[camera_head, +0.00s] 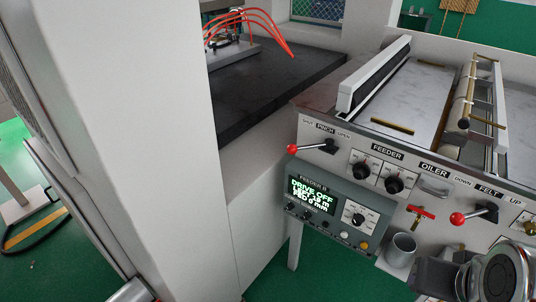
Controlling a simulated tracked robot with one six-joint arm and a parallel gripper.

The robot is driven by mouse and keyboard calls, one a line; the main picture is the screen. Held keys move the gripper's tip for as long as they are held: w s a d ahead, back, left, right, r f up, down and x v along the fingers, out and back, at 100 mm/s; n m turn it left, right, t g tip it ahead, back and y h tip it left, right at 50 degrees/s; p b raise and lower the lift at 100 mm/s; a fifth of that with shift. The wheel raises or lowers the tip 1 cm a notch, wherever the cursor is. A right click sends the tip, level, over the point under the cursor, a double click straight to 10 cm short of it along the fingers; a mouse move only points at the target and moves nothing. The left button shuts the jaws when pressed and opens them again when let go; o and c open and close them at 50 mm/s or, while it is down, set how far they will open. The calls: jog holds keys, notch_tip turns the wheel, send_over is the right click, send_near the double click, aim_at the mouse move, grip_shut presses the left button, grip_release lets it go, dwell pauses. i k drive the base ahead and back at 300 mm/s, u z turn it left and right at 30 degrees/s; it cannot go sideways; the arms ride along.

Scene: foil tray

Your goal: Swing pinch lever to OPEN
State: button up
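The pinch lever (313,147) is on the grey front panel, under a label strip reading SHUT, PINCH and OPEN. Its red ball knob (292,149) points left, on the SHUT side. Its dark hub (331,147) is to the right of the knob, below the OPEN end of the label. Nothing touches the lever. Parts of my arm show at the lower right, well away from the lever; I cannot make out the gripper's fingers.
Feeder dials (394,184) sit right of the lever. A Feeder B display box (318,195) reading DRIVE OFF juts out below. A red-knobbed felt lever (457,218), a red valve handle (420,213) and a grey cup (402,249) are further right. A white pillar (150,130) stands left.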

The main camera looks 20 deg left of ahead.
aim_at(329, 143)
jog(key=u, duration=1.5)
jog(key=k, duration=1.35)
jog(key=u, duration=0.1)
jog(key=i, duration=1.8)
jog(key=u, duration=0.7)
